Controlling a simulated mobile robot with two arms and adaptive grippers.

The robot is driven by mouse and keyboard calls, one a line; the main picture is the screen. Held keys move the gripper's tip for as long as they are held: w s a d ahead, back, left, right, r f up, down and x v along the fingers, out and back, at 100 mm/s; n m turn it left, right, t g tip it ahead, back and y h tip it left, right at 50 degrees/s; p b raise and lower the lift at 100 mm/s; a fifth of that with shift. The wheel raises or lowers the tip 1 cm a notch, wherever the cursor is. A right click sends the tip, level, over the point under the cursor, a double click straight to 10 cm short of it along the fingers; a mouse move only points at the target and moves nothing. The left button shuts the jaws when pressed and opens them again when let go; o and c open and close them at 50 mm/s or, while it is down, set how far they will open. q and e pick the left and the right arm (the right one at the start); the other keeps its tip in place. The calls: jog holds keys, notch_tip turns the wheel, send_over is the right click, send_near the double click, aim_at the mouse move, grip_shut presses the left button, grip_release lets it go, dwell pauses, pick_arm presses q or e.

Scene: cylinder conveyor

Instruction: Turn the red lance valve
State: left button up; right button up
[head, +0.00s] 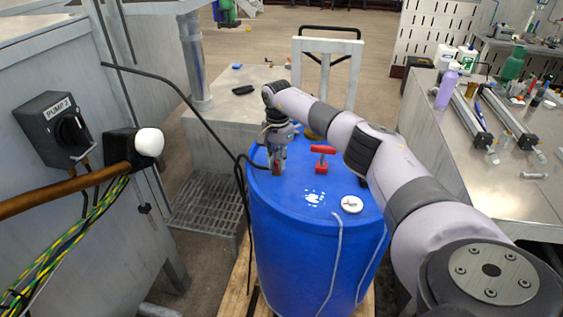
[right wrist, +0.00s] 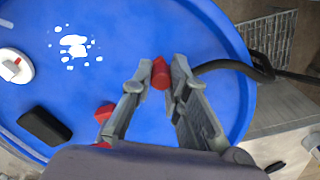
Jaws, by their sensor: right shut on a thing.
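The blue drum (head: 310,236) stands in the middle of the head view. My right gripper (head: 277,168) points down at the left part of its lid, shut on a small red valve piece (head: 277,170). In the right wrist view the red piece (right wrist: 160,73) sits between the fingertips (right wrist: 158,80). A black hose (right wrist: 225,66) runs up close to it. Its lower part is hidden. A second red T-shaped fitting (head: 321,160) stands upright on the lid, right of the gripper and apart from it. My left gripper is not in view.
A white cap (head: 351,204) lies on the lid's front right. A grey panel with a pump switch box (head: 55,130) and copper pipe (head: 70,187) is at left. A metal bench (head: 475,165) with bottles stands at right. My right arm spans above the drum.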

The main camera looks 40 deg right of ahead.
jog(key=shift+a+f, duration=0.3)
jog(key=shift+a, duration=0.1)
jog(key=shift+w+a+b, duration=0.3)
jog(key=shift+w+b, duration=0.05)
jog(key=shift+b, duration=0.15)
jog(key=o, duration=0.6)
jog(key=shift+w+a, duration=0.1)
jog(key=o, duration=0.7)
jog(key=shift+w+r, duration=0.1)
jog(key=shift+w, duration=0.15)
jog(key=o, duration=0.6)
jog(key=shift+s+d, duration=0.1)
jog(key=shift+d, duration=0.15)
jog(key=shift+r, duration=0.1)
